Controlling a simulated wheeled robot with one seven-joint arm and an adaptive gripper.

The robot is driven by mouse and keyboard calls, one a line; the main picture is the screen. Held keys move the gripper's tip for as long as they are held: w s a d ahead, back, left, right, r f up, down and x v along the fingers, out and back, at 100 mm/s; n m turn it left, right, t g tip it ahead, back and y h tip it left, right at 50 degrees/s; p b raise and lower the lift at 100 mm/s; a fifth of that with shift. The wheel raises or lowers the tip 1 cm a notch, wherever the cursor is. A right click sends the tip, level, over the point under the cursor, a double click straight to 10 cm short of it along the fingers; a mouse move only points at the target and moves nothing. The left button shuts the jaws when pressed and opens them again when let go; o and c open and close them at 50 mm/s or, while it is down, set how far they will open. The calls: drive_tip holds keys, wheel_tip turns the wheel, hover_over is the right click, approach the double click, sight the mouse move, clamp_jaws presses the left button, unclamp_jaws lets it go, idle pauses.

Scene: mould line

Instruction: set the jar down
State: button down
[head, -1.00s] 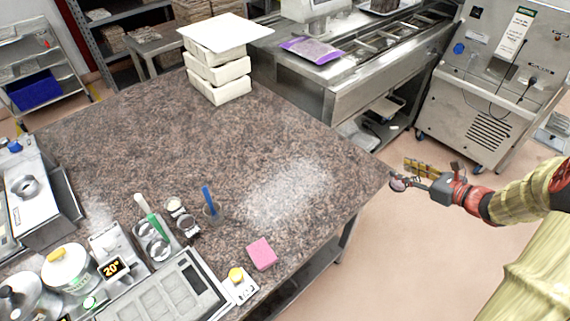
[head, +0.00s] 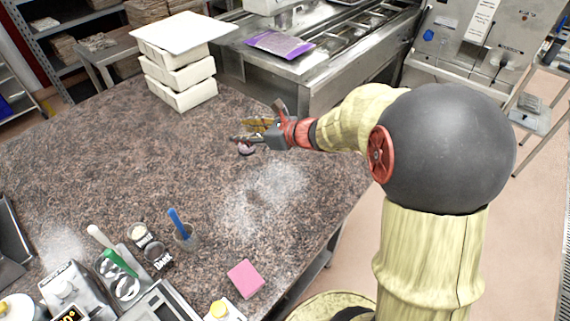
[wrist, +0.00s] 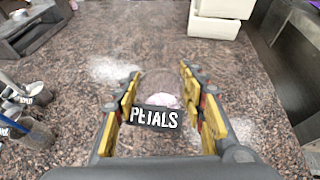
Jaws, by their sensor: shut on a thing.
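The jar (wrist: 156,116) has a dark label reading "PETALS" and pale pink contents or top. In the wrist view it sits between the two yellow-padded fingers of my gripper (wrist: 160,88), which is shut on it. In the head view the jar (head: 246,149) shows as a small purple-pink shape under the fingertips of my gripper (head: 248,138). It is over the speckled stone worktop (head: 100,150), towards its back right. I cannot tell whether its base touches the worktop.
White mould blocks (head: 180,80) are stacked at the back left. A pink sponge (head: 245,279), a cup with a blue-handled tool (head: 185,236) and small dark-labelled jars (head: 157,256) stand near the front. The worktop around my gripper is clear, with white powder patches (head: 265,200).

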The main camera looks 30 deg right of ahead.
drive_tip(key=s+d+f+b, duration=0.1)
drive_tip(key=d+f+b, duration=0.1)
drive_tip(key=d+f, duration=0.1)
drive_tip(key=s+d+f+b, duration=0.1)
drive_tip(key=d+f+b, duration=0.1)
drive_tip(key=d+f, duration=0.2)
drive_tip(key=s+d+f+b, duration=0.1)
drive_tip(key=d+f, duration=0.3)
drive_tip(key=f, duration=0.1)
drive_tip(key=shift+s+d+f+b, duration=0.15)
drive_tip(key=shift+s+d+b, duration=0.05)
drive_tip(key=shift+s+b, duration=0.2)
drive_tip(key=c, duration=1)
unclamp_jaws()
drive_tip(key=shift+o, duration=0.2)
